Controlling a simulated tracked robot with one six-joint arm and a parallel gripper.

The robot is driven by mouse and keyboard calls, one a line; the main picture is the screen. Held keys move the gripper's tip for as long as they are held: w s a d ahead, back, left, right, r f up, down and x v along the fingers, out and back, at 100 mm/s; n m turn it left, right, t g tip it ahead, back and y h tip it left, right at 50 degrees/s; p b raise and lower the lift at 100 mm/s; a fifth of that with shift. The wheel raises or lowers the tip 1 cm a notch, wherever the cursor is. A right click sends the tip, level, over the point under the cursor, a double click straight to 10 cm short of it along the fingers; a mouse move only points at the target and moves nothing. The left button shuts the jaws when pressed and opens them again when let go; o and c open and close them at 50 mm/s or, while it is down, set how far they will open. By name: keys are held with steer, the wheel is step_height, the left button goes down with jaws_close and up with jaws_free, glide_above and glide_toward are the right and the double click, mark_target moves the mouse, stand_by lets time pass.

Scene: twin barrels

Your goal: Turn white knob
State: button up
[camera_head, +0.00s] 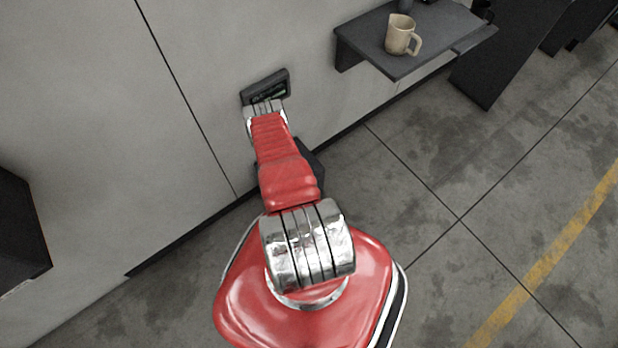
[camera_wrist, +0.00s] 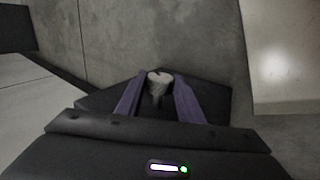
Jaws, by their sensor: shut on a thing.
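The white knob (camera_wrist: 159,77) shows in the middle of the wrist view, with a small dark mark on its pale top. My gripper (camera_wrist: 159,90) has its two purple fingers on either side of the knob and is shut on it. A dark panel (camera_wrist: 100,98) lies behind the fingers. In the head view, my red arm reaches toward the wall, and its far end and the knob are hidden behind the arm.
A grey shelf (camera_head: 385,62) with a beige mug (camera_head: 402,35) juts out to the right. A dark block (camera_head: 18,230) stands at the left. The concrete floor (camera_head: 420,215) to the right is clear.

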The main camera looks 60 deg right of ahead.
steer(key=shift+w+a+f+g+h, duration=0.1)
steer(key=shift+a+f+g+h, duration=0.2)
steer(key=shift+h, duration=0.4)
steer(key=shift+a+f+g+h, duration=0.15)
steer(key=shift+g+h, duration=0.25)
steer(key=shift+h, duration=0.3)
steer(key=shift+r, duration=0.1)
steer(key=o, duration=0.8)
steer(key=shift+o, duration=1.4)
steer(key=shift+d+r, duration=0.1)
steer(key=shift+d, duration=0.05)
steer(key=shift+w+r, duration=0.1)
steer(key=v, duration=1.3)
steer(key=shift+w+a, duration=0.15)
steer(key=shift+a, duration=0.3)
